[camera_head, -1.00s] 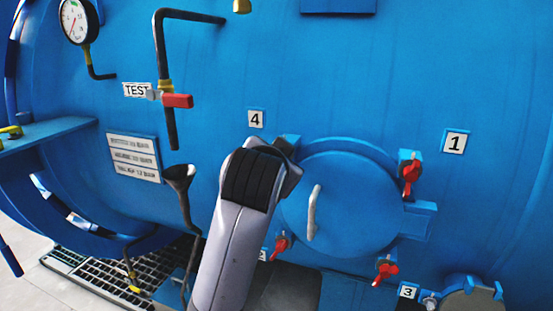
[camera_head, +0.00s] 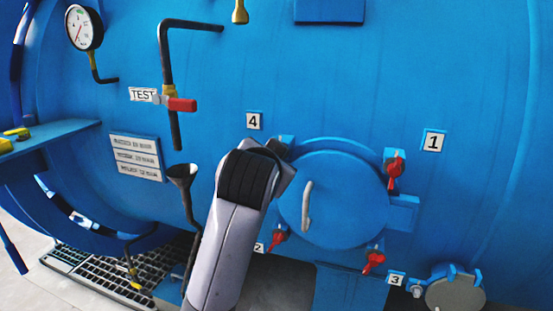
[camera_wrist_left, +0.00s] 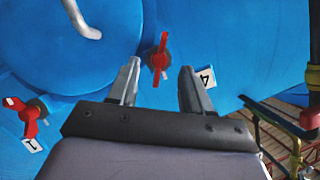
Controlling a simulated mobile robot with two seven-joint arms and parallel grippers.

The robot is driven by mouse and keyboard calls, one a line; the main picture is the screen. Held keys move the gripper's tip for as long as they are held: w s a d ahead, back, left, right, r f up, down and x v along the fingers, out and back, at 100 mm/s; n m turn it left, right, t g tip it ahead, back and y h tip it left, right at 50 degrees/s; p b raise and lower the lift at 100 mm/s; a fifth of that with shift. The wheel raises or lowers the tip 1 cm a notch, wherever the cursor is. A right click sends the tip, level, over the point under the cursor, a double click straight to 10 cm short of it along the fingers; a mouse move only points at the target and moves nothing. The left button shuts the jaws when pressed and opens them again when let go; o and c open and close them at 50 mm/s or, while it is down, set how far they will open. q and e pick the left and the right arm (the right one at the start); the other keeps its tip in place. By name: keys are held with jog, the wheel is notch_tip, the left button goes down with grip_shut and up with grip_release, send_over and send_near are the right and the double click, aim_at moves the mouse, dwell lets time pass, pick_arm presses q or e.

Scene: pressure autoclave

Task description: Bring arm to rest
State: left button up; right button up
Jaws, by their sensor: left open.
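My left arm reaches up from the bottom middle of the head view, with its dark wrist in front of the left side of the round blue hatch (camera_head: 340,205); the fingers are hidden there. In the left wrist view my left gripper (camera_wrist_left: 157,88) is open and empty. A red latch handle (camera_wrist_left: 160,58) by the label 4 (camera_wrist_left: 205,77) shows beyond and between its fingertips; I cannot tell any contact. Another red latch handle (camera_wrist_left: 30,116) is by the label 1 (camera_wrist_left: 31,145). The hatch has a grey curved handle (camera_head: 307,205). My right gripper is not in view.
A big blue autoclave wall fills the head view. A red-handled test valve (camera_head: 181,104), a black funnel (camera_head: 182,176) and a gauge (camera_head: 84,27) are at the left. More red latches (camera_head: 394,168) ring the hatch. A floor grating (camera_head: 100,270) is at the lower left.

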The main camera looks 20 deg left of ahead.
pick_arm(q)
jog(key=s+a+f+g+h, duration=0.1)
jog(key=s+f, duration=0.3)
jog(key=f, duration=0.9)
jog(key=s+a+f+g+h, duration=0.1)
jog(key=s+f, duration=0.2)
jog(key=f, duration=1)
jog(key=s+f+n+h, duration=0.1)
jog(key=s+f, duration=0.6)
jog(key=s, duration=0.3)
jog(key=s+a+f+n+g+h, duration=0.1)
jog(key=s+f, duration=0.7)
jog(key=s, duration=0.3)
jog(key=shift+a+f, duration=0.2)
jog(key=shift+f, duration=0.1)
